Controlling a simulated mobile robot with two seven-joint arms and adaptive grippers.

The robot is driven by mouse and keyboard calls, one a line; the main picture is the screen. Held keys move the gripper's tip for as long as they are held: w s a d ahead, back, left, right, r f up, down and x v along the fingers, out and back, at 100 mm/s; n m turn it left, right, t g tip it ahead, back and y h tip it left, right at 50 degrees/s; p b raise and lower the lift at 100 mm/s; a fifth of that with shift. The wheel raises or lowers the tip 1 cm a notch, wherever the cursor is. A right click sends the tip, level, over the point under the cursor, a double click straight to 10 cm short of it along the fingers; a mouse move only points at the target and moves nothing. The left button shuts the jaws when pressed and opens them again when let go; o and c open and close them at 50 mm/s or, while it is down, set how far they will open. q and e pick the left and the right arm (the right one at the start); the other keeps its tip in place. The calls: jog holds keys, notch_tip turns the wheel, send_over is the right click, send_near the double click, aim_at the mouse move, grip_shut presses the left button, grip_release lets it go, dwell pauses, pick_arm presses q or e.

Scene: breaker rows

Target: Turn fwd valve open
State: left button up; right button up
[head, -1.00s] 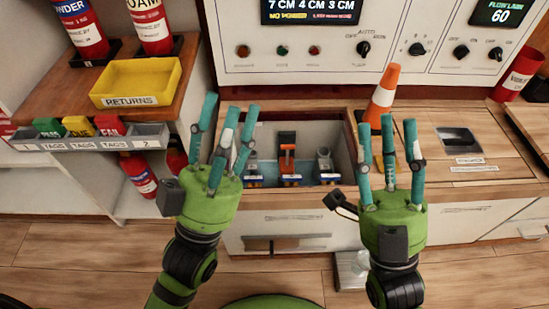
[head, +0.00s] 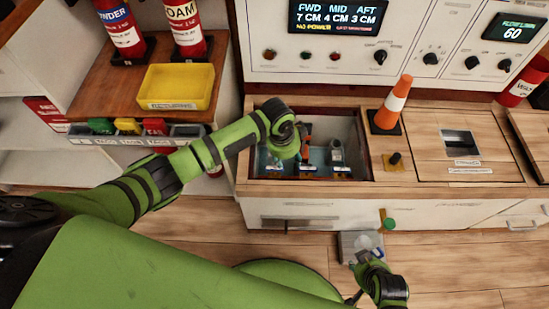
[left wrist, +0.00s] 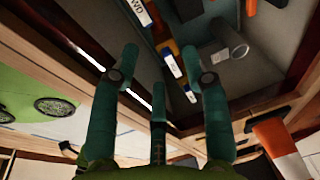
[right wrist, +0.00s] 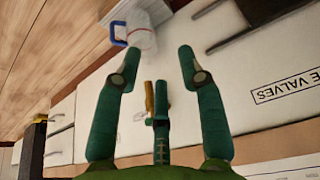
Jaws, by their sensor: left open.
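An open box in the counter holds a row of valves on blue bases. The fwd valve shows by its label (left wrist: 142,13) at the top of the left wrist view; in the head view my left arm mostly covers it. The middle valve (head: 306,140) has an orange handle, and a grey valve (head: 336,152) stands right of it. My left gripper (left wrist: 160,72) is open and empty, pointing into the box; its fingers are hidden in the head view. My right gripper (right wrist: 158,70) is open and empty, low before the cabinet front.
A yellow returns tray (head: 176,86) and red extinguishers (head: 122,32) are at the left. A panel (head: 400,40) reads FWD 7, MID 4, AFT 3 CM. A grey object (head: 357,245) lies by the cabinet foot.

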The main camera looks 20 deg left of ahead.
aim_at(274, 169)
pick_arm(q)
jog(key=a, duration=0.1)
jog(key=a+g, duration=0.1)
jog(key=s+a+r+y, duration=0.1)
jog(key=shift+a, duration=0.3)
jog(key=shift+a+f+g, duration=0.2)
jog(key=shift+f+g, duration=0.05)
jog(key=shift+g, duration=0.05)
pick_arm(e)
jog(key=s+d+f+g, duration=0.1)
jog(key=s+g, duration=0.1)
jog(key=s, duration=0.2)
pick_arm(q)
notch_tip(274, 169, down, 6)
jog(key=shift+r+b, duration=0.1)
jog(key=shift+b, duration=1.1)
jog(key=shift+f, duration=0.4)
pick_arm(e)
notch_tip(274, 169, up, 6)
jog(key=w, duration=0.2)
jog(key=shift+r+t, duration=0.2)
jog(key=shift+t, duration=0.1)
pick_arm(q)
grip_shut()
